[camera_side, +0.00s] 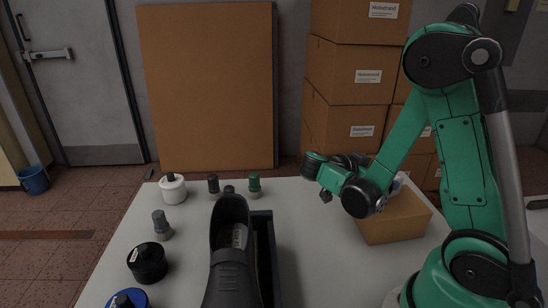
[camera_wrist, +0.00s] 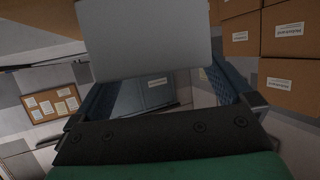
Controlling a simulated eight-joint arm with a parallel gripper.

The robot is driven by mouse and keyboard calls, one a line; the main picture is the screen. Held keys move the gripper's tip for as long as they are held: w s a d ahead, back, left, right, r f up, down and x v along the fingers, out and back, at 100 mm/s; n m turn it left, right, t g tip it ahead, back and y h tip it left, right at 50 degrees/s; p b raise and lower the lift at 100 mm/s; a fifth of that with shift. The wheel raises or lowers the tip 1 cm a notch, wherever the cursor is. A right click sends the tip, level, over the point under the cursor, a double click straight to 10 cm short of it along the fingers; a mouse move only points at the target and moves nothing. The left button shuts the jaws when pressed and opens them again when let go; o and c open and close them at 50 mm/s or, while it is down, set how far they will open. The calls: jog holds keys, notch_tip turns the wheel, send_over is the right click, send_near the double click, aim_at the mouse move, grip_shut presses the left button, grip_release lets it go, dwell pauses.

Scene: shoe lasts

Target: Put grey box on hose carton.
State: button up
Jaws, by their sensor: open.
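A brown cardboard carton (camera_side: 395,222), likely the hose carton, stands on the table's right side, partly hidden by my arm. A small pale grey thing (camera_side: 400,180) shows at its top, mostly behind my arm; I cannot tell whether it is the grey box. In the wrist view a plain light-grey face, likely the grey box (camera_wrist: 150,38), fills the upper middle, just past my gripper (camera_wrist: 158,78). My gripper's two blue fingers are apart, one at each side. Whether they touch the grey face is unclear. In the side view my arm's links hide the fingers.
A black shoe (camera_side: 230,255) lies by a dark tray (camera_side: 264,250) on the white table (camera_side: 318,255). A white jar (camera_side: 172,189), a black jar (camera_side: 147,263) and several small bottles stand at left. Stacked cartons (camera_side: 345,120) rise behind. The table between tray and carton is bare.

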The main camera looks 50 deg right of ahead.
jog(key=w+a+r+n+t+y, duration=0.2)
jog(key=a+n+t+y, duration=0.4)
jog(key=a+n, duration=0.3)
jog(key=w+a+r+n+t+y, duration=0.2)
jog(key=w+a+n+t+y, duration=0.3)
jog(key=a+n, duration=0.4)
jog(key=n+t+y, duration=0.1)
jog(key=n, duration=0.3)
jog(key=shift+a+y, duration=0.3)
jog(key=shift+a, duration=0.1)
